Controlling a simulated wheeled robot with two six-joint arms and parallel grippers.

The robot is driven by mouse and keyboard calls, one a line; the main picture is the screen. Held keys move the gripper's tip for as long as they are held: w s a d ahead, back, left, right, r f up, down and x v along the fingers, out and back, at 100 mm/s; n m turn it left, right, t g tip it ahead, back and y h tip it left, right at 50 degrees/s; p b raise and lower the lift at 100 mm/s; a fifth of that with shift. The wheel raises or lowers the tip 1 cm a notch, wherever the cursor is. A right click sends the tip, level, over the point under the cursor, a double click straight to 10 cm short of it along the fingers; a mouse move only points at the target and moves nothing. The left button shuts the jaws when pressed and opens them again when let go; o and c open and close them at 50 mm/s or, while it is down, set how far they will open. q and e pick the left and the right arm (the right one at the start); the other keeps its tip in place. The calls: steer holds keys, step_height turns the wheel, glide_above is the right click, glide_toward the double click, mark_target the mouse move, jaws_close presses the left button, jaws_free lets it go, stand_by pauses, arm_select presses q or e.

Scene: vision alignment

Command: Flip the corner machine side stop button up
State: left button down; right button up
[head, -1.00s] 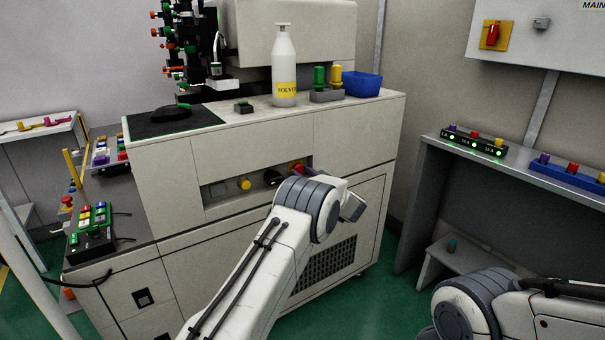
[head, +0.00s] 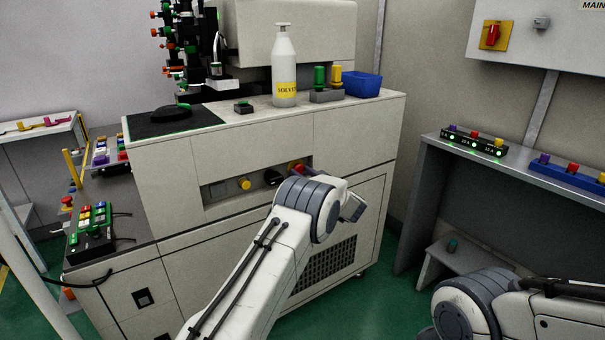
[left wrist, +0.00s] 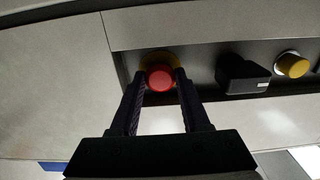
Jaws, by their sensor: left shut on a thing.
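The side stop button (head: 296,166) is a red round knob at the right end of the recessed panel on the cream machine (head: 257,160). In the left wrist view the red button (left wrist: 160,80) sits on a yellow base between the two dark fingers. My left gripper (left wrist: 161,76) is shut on it, one finger on each side. In the head view my left wrist hides most of that gripper. My right gripper is out of view; only part of my right arm shows at the lower right.
A yellow button (head: 245,184) and a black switch (head: 272,178) share the panel. A solvent bottle (head: 284,75) and a blue bin (head: 362,85) stand on the machine top. A grey bench (head: 440,150) stands at the right, with green floor between.

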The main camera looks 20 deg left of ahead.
arm_select(q)
steer(key=shift+d, duration=0.1)
stand_by(0.3)
steer(key=shift+s+d+r+p, duration=0.1)
steer(key=shift+s+d+p, duration=0.15)
steer(key=shift+d+p, duration=0.2)
steer(key=shift+s+d+r+p, duration=0.1)
steer(key=shift+s+d+p, duration=0.1)
steer(key=shift+d+p, duration=0.15)
steer(key=shift+s+a+f, duration=0.15)
steer(key=shift+a+f, duration=0.05)
steer(key=shift+a, duration=0.1)
steer(key=shift+c, duration=1.8)
jaws_free()
steer(key=shift+d, duration=0.15)
steer(key=p+v, duration=0.1)
steer(key=v, duration=0.9)
steer(key=shift+s+d, duration=0.2)
